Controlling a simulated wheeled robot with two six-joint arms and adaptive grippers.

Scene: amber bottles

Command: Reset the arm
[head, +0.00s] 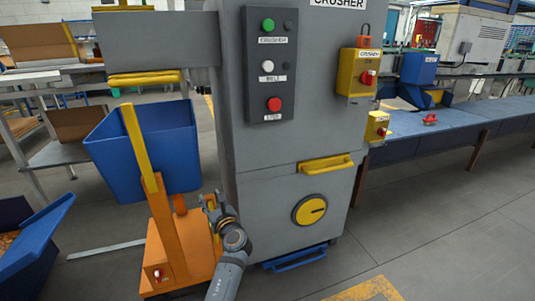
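My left arm comes up from the bottom edge in the head view. Its gripper (212,201) points up and away, in front of the lower left side of the grey crusher cabinet (273,195) and just right of the orange lift stand (167,225). Its fingers look apart, with nothing visible between them. I cannot tell how far it is from the cabinet. My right gripper is not in view.
A blue bin (150,150) sits on the orange stand. The cabinet has a button panel (271,65), a yellow handle (326,164) and a yellow dial (312,210). A blue conveyor (460,122) runs right. Open floor (440,225) lies at the lower right.

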